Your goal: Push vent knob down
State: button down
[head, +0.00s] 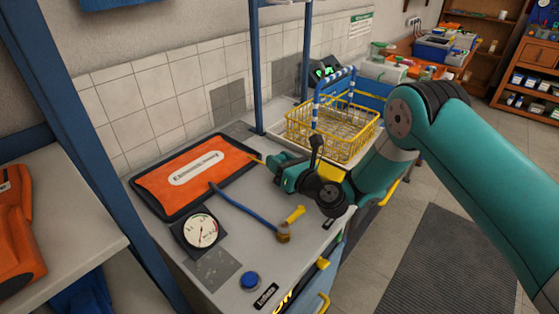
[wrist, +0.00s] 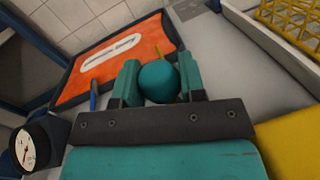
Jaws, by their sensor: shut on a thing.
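My gripper (head: 276,169) is low over the right part of the bench, beside the orange panel's right end. In the wrist view its two teal fingers (wrist: 158,78) are shut on a round teal knob (wrist: 159,84), which sits between them. A thin yellow piece shows just beyond the knob. In the head view the knob cannot be made out behind the gripper. No vent label is readable on it, and its base is hidden.
An orange panel (head: 158,190) in a black tray lies left of my gripper. A pressure gauge (head: 187,241), a blue hose (head: 240,205) with a brass fitting (head: 283,236), and a blue button (head: 250,280) are nearer. A yellow wire basket (head: 350,146) stands behind, right.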

jog(key=shift+f, duration=0.2)
jog(key=c, duration=0.7)
grip_release()
